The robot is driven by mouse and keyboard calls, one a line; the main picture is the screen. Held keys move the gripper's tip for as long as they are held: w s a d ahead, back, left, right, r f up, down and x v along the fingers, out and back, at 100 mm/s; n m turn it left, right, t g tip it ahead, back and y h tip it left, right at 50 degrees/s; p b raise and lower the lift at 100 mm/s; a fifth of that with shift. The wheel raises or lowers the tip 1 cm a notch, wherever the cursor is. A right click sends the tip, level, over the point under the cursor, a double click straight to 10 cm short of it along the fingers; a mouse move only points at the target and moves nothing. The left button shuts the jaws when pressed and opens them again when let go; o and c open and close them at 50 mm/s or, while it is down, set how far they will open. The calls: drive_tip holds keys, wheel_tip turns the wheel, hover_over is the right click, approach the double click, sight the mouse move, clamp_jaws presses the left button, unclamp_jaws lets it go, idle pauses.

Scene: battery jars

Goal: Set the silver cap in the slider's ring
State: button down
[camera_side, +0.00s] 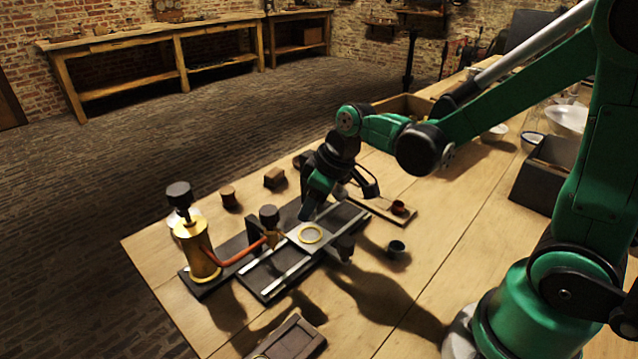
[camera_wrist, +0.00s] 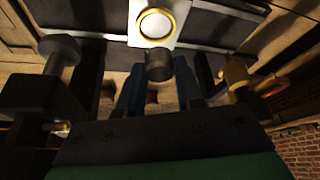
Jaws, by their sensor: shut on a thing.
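The slider is a pale plate (camera_side: 294,237) on a dark rail base, with a yellow ring (camera_side: 311,234) on its top. In the wrist view the ring (camera_wrist: 156,24) shows at the top with a white middle and nothing standing in it. My gripper (camera_side: 309,213) points down just behind the slider plate in the side view. In the wrist view its blue fingers (camera_wrist: 158,72) are shut on a dark grey, dull metallic cylinder, which looks like the silver cap (camera_wrist: 159,66). The cap is apart from the ring in that picture. The fingers hide it in the side view.
A brass cylinder with a black knob (camera_side: 199,250) and a copper pipe stand at the left end of the rails. A dark post (camera_side: 346,247) stands at the slider's right.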

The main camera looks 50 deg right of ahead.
sight(312, 218)
drive_tip(key=shift+f, duration=1.9)
drive_tip(key=shift+f, duration=0.15)
drive_tip(key=c, duration=0.6)
unclamp_jaws()
drive_tip(key=shift+o, duration=0.2)
drive_tip(key=shift+s+d+r+m+t+h, duration=0.1)
drive_tip(key=shift+s+r+m+t+h, duration=0.4)
drive_tip(key=shift+s+r, duration=1)
drive_tip(key=shift+s+r+m+t+h, duration=0.1)
drive_tip(key=shift+s+r+m+t, duration=0.6)
drive_tip(key=shift+r, duration=1.35)
drive_tip(key=shift+s+d+r+m+t+h, duration=0.1)
drive_tip(key=shift+s+r+m+t+h, duration=0.2)
drive_tip(key=shift+s+r+m, duration=1.2)
drive_tip(key=shift+w+r+n, duration=0.2)
drive_tip(key=shift+r+n, duration=0.1)
drive_tip(key=shift+n, duration=0.2)
